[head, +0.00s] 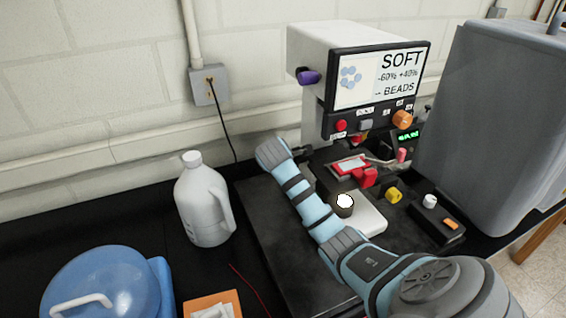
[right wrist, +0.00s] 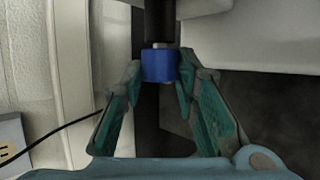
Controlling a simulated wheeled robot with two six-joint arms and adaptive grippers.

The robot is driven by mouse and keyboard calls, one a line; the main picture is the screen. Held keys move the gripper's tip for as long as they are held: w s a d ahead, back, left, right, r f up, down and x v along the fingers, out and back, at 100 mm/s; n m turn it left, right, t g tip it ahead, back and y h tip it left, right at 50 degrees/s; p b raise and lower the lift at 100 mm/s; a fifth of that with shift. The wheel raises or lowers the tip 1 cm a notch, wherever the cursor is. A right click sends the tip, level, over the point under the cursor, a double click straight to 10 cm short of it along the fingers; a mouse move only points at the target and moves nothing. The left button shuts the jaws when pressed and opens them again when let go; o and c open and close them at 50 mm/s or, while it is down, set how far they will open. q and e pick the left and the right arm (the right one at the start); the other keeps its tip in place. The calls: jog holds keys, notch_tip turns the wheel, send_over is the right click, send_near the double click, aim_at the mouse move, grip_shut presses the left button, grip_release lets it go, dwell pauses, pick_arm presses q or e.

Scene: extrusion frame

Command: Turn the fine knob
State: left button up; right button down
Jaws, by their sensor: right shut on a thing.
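In the right wrist view a blue round knob (right wrist: 160,65) sits on a dark vertical shaft with a metal collar. My right gripper (right wrist: 161,77) has its two teal fingers on either side of this knob, shut on it. In the head view my right arm reaches from the lower right towards the left side of the machine (head: 340,45); its fingers and the blue knob cannot be made out there. A purple knob (head: 308,76) on the machine's left side and an orange knob (head: 402,119) on its front panel are untouched. My left gripper is not in view.
The machine's screen (head: 379,76) reads "SOFT -60% +40% -- BEADS". A white jug (head: 203,200) and a blue container (head: 100,285) stand at left. A large grey bin (head: 490,120) stands at right. A wall outlet (head: 209,86) with a black cord is behind.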

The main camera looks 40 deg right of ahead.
jog(key=shift+t, duration=0.3)
jog(key=c, duration=1.2)
grip_release()
jog(key=shift+w+f, duration=0.1)
jog(key=shift+c, duration=0.2)
jog(key=v, duration=1.2)
jog(key=shift+a, duration=0.2)
jog(key=shift+f, duration=0.1)
